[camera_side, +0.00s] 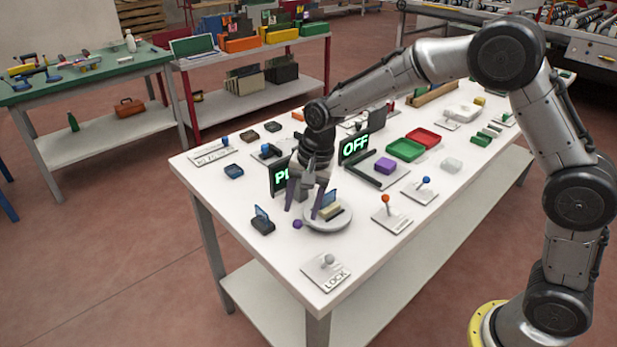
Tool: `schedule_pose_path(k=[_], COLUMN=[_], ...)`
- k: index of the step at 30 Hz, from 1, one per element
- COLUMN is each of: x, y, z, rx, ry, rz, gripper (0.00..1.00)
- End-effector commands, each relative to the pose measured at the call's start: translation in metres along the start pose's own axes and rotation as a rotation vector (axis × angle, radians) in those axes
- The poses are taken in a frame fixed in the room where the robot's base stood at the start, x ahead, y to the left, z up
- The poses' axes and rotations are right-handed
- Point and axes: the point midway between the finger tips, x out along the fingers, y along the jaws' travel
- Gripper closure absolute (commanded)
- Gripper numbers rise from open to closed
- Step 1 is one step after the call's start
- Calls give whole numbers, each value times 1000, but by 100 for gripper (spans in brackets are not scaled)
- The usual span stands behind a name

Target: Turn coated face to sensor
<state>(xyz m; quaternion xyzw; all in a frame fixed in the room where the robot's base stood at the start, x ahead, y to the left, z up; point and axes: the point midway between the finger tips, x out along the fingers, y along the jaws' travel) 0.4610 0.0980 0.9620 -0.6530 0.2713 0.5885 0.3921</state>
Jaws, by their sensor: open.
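My gripper (307,200) points down with its fingers apart, just above the left part of a round pale turntable (341,222). A small blue glass piece (330,197) stands upright in a beige holder on the turntable, close to the right finger. I cannot tell whether the finger touches it, or which face is coated. A small purple knob (297,224) sits at the turntable's left edge. Behind the gripper, a dark display (279,176) shows green letters, partly hidden by the gripper. Another display (355,147) reads OFF. I cannot pick out the sensor for certain.
A dark block with a blue piece (262,221) stands left of the turntable. A LOCK plate (326,271) lies in front. An orange-knobbed lever (387,206) and a blue-knobbed lever (424,184) stand to the right. A purple block (385,166), green tray (404,150) and red tray (424,137) lie behind.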

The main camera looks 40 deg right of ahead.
Motion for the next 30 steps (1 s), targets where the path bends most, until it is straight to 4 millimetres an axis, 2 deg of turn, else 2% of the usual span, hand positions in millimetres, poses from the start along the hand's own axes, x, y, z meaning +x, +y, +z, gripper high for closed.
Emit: schedule_pose_path(k=[1,6,12,18,28,30], x=[-14,-51,-82,-96,-97,-104], y=[-1,-1,-1,0,0,0], z=[-1,-1,-1,-1,-1,-3], rx=[0,-1,0,0,1,5], ry=[3,4,3,3,3,9], rz=[-6,-6,-4,-3,-3,-15], gripper=[41,41,41,41,41,41])
